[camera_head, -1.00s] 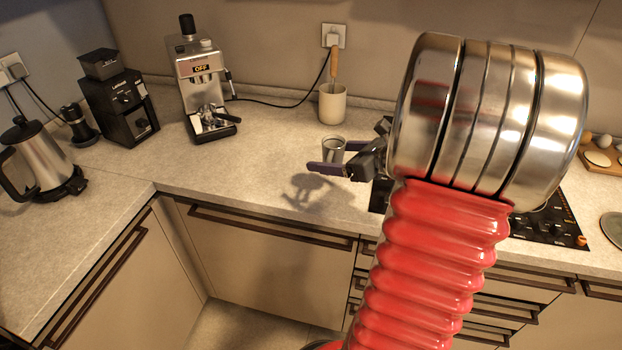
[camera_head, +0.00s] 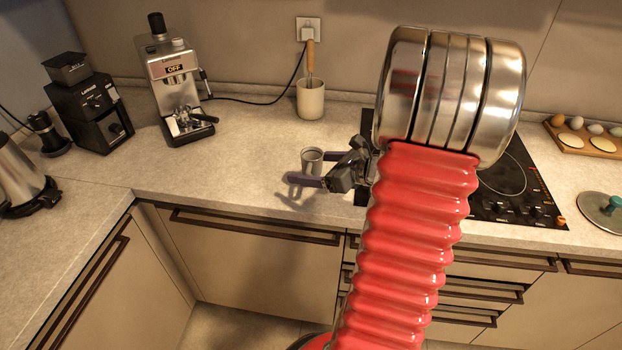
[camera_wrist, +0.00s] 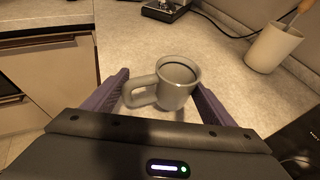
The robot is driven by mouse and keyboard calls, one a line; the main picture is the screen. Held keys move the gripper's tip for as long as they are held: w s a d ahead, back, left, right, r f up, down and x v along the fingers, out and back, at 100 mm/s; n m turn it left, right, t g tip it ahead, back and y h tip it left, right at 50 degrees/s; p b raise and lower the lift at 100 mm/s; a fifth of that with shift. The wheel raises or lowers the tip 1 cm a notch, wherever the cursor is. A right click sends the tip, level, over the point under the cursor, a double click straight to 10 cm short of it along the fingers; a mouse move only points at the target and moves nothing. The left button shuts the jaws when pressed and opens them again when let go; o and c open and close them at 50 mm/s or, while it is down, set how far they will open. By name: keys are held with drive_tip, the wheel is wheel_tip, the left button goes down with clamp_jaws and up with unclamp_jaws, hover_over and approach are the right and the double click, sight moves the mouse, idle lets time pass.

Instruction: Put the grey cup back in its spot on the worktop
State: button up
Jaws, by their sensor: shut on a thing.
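The grey cup (camera_head: 312,160) is between the fingers of my gripper (camera_head: 322,170), over the worktop (camera_head: 250,165) just left of the hob. My gripper (camera_wrist: 160,100) is shut on the cup, with a purple finger on each side. The cup is low over the worktop; I cannot tell whether its base touches it. No marked spot for the cup can be made out.
A cream utensil pot (camera_head: 311,98) stands behind the cup by the wall. The espresso machine (camera_head: 180,85) and grinder (camera_head: 92,105) stand to the left. The black hob (camera_head: 510,190) is to the right. The worktop between espresso machine and cup is clear.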

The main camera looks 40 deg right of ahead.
drive_tip(key=shift+f, duration=0.15)
drive_tip(key=shift+f, duration=1.85)
drive_tip(key=shift+f, duration=0.15)
drive_tip(key=o, duration=1.1)
drive_tip(key=shift+o, duration=0.2)
drive_tip(key=v, duration=1.2)
